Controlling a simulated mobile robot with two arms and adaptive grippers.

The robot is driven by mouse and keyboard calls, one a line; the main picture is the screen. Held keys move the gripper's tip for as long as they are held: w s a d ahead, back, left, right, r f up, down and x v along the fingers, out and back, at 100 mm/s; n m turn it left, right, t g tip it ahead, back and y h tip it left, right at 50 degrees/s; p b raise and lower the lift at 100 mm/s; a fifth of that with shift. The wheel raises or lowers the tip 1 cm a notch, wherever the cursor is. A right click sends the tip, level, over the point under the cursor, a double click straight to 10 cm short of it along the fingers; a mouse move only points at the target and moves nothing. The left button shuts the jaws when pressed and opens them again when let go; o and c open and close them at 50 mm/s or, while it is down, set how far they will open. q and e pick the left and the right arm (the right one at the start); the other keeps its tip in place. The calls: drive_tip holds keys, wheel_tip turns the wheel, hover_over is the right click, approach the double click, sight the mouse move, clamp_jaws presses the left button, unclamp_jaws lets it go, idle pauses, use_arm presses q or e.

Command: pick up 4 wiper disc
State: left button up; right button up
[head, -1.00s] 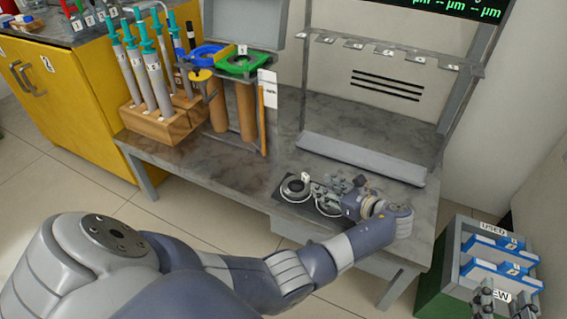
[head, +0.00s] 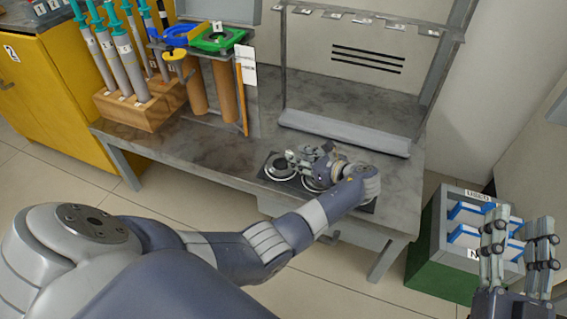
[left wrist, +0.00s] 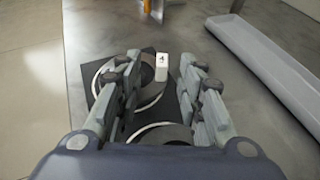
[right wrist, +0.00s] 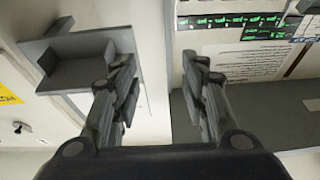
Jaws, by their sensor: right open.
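A small white tag marked 4 (left wrist: 161,67) stands at the edge of a dark ring-shaped disc (left wrist: 146,94) on a black mat (left wrist: 186,78). The disc also shows in the head view (head: 279,168). A second round disc (left wrist: 163,135) lies nearer my left wrist, partly hidden. My left gripper (head: 302,158) is over the mat; in the left wrist view (left wrist: 162,70) its fingers are spread and empty, with the tag between them in the picture. Contact cannot be told. My right gripper (head: 520,226) is open and empty, in front of the green bin in the head view.
A green and grey bin (head: 428,250) marked USED holds blue and white pieces at the right. A grey rail (head: 345,133) lies along the back of the table (head: 185,160). Wooden cylinders (head: 195,90) and a block of teal-topped tools (head: 135,108) stand at the left.

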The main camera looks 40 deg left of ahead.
sight(289, 152)
use_arm(q)
drive_tip(key=x, duration=0.1)
drive_tip(key=b+x, duration=0.1)
drive_tip(key=x, duration=0.2)
drive_tip(key=shift+w+a+r+b, duration=0.15)
drive_tip(key=shift+a+r+b, duration=0.15)
drive_tip(key=shift+b, duration=0.1)
drive_tip(key=shift+a, duration=0.1)
clamp_jaws()
use_arm(e)
drive_tip(key=s+r+t+y, duration=0.2)
drive_tip(key=s+r+t, duration=0.3)
drive_tip(key=r, duration=0.3)
drive_tip(key=shift+s+d, duration=0.2)
